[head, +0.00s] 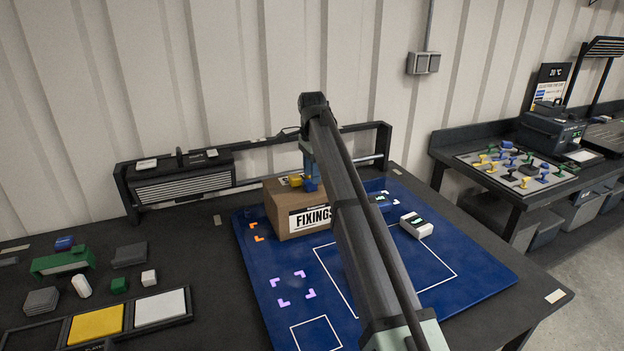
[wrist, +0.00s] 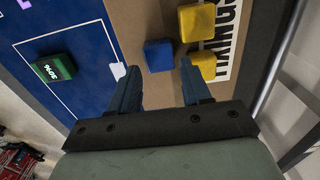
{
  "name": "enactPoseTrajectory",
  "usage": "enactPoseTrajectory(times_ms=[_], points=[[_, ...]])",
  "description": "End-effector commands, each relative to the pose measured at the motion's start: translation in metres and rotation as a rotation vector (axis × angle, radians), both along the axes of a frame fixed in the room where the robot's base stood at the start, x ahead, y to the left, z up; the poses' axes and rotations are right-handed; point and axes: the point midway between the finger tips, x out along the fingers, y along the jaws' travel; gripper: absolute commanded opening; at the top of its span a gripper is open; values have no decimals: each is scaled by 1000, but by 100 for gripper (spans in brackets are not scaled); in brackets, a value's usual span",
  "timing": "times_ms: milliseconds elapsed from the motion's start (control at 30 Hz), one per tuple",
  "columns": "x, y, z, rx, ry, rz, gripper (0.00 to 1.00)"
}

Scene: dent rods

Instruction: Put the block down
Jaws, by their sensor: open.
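A small blue block (head: 310,185) rests on top of the cardboard box labelled FIXINGS (head: 278,213). In the wrist view the blue block (wrist: 158,55) lies just beyond and between my fingertips, with gaps on both sides. My gripper (wrist: 157,68) is open, with one blue finger on each side and nothing held. In the head view my arm hides most of the gripper. Yellow blocks (wrist: 197,22) sit on the box to the right of the blue one, and yellow also shows beside it in the head view (head: 295,180).
The box stands on a blue mat (head: 262,280) with white outlines and purple corner marks. A white block (head: 416,226) lies right of my arm. A dark rack (head: 180,180) stands behind. Several blocks and a tray with a yellow panel (head: 96,323) lie at left.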

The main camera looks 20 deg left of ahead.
Motion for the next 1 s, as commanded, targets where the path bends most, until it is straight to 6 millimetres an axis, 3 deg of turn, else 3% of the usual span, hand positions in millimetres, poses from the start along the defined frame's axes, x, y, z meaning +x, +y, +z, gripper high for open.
enactPoseTrajectory(times_ms=[300,500,1000], points=[[1,1,61,1,-1,0,48],[1,1,83,1,-1,0,48],[0,0,91,0,0,0,48]])
